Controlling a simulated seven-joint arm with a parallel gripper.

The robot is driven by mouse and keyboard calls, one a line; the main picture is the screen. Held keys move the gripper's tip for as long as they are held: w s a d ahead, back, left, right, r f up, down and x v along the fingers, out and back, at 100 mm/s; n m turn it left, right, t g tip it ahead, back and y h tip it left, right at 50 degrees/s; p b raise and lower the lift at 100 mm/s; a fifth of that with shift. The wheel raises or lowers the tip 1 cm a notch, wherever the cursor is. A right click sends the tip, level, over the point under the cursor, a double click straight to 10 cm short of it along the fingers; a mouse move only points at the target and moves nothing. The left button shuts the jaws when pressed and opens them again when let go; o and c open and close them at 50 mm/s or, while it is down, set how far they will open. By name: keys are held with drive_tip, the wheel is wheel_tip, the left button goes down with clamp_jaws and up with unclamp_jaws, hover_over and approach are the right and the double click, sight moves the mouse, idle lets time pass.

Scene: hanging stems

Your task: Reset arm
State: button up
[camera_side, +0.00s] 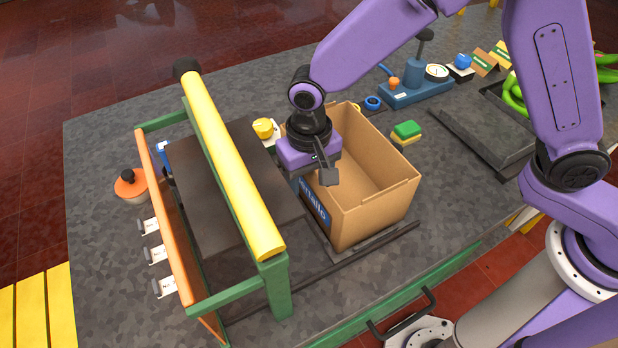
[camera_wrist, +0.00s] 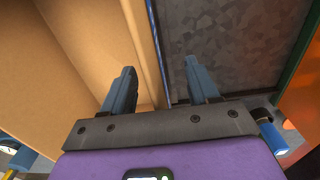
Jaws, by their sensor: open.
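My gripper (camera_side: 325,180) is over the left edge of an open cardboard box (camera_side: 388,205) in the side view. Whether either finger touches the wall cannot be told. The visible part of the box interior looks empty.
A green frame (camera_side: 275,285) with a yellow roller (camera_side: 230,165) and an orange rail (camera_side: 165,220) stands left of the box. A sponge (camera_side: 406,131), a blue device (camera_side: 415,88) and a dark tray (camera_side: 470,135) lie to the right. Bare grey table (camera_side: 100,290) shows at front left.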

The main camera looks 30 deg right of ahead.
drive_tip(key=shift+r, duration=1.55)
drive_tip(key=shift+r, duration=2)
drive_tip(key=s+d+r+n, duration=0.2)
drive_tip(key=s+d+n, duration=0.4)
drive_tip(key=s+d, duration=0.4)
drive_tip(key=s+d+r+n, duration=0.1)
drive_tip(key=s+d+n, duration=0.5)
drive_tip(key=d, duration=1.1)
drive_tip(key=shift+s+d+r+n, duration=0.3)
drive_tip(key=shift+s+d+r, duration=0.1)
drive_tip(key=shift+s, duration=1.65)
